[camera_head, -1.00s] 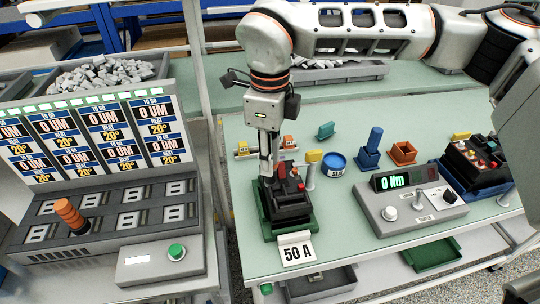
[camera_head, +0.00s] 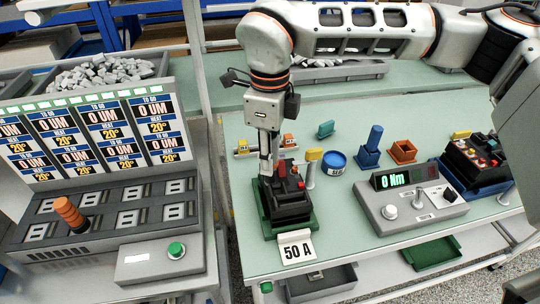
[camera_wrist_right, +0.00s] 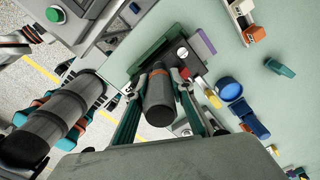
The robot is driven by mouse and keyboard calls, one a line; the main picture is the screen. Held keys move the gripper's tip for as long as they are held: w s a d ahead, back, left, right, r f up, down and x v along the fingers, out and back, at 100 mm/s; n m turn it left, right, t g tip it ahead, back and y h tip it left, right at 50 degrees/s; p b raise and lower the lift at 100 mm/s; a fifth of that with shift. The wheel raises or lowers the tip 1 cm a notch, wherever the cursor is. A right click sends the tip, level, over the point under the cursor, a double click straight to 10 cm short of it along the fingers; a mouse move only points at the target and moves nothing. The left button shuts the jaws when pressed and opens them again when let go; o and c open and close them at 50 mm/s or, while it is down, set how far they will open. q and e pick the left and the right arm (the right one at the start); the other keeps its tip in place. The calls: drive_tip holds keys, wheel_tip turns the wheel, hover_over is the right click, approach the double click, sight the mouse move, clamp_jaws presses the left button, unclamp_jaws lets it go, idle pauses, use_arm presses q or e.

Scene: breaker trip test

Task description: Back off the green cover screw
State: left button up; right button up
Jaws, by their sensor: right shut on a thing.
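A black breaker (camera_head: 290,206) with red parts on top sits in a green base (camera_head: 306,226) behind a 50 A card. My right gripper (camera_head: 266,172) points straight down at the breaker's left side. In the right wrist view my right gripper (camera_wrist_right: 163,80) has its fingers on both sides of a dark grey cylinder (camera_wrist_right: 159,104), like a tool handle, and is shut on it. The cylinder's far end is over the breaker, and the contact there is hidden. I cannot make out the green cover screw. A pale slotted round spot (camera_wrist_right: 182,52) shows beyond the fingers. My left gripper is not in view.
Right of the breaker stand a yellow-topped post (camera_head: 313,168), a blue round tub (camera_head: 335,162), a blue holder (camera_head: 370,150), an orange tray (camera_head: 403,151) and a meter reading 0 Nm (camera_head: 410,205). The heating station (camera_head: 110,215) is at left.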

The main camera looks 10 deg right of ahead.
drive_tip(key=shift+r, duration=0.15)
idle(0.5)
drive_tip(key=shift+r+p, duration=0.45)
drive_tip(key=shift+r, duration=0.05)
drive_tip(key=shift+r+p, duration=1.55)
drive_tip(key=shift+r, duration=0.9)
